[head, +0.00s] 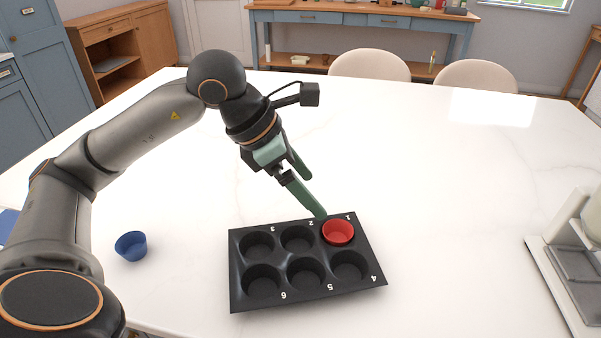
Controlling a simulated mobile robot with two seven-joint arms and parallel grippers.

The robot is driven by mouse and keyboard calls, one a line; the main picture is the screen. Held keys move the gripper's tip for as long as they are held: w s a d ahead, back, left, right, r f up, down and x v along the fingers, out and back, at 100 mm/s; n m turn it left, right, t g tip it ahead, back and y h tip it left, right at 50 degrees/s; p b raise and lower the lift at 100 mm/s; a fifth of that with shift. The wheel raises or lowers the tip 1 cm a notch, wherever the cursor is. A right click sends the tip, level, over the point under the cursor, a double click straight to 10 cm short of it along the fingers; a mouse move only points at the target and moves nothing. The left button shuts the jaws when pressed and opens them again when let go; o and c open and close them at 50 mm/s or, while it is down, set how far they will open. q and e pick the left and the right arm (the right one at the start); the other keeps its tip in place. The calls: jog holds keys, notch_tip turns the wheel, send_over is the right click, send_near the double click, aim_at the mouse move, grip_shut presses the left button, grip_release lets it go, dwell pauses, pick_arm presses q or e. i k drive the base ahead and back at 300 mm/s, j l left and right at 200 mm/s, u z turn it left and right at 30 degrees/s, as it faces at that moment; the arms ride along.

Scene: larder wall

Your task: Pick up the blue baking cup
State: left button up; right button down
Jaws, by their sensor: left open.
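The blue baking cup (131,246) stands upright on the white table at the left, beside my left arm and apart from the tin. A black muffin tin (308,305) with numbered wells lies in front of me. A red baking cup (338,232) sits in its well 1, at the far right corner. My left gripper (316,196) has green fingers and is open. It is above the tin's far edge near the red cup, and no object shows between its fingers. It is well to the right of the blue cup. My right gripper is not in view.
The white table (440,170) is clear around the tin and toward the back. A pale machine with a grey tray (580,270) stands at the right edge. Two beige chairs (370,66) stand behind the table.

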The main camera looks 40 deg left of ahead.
aim_at(133, 246)
jog(key=k+l, duration=0.85)
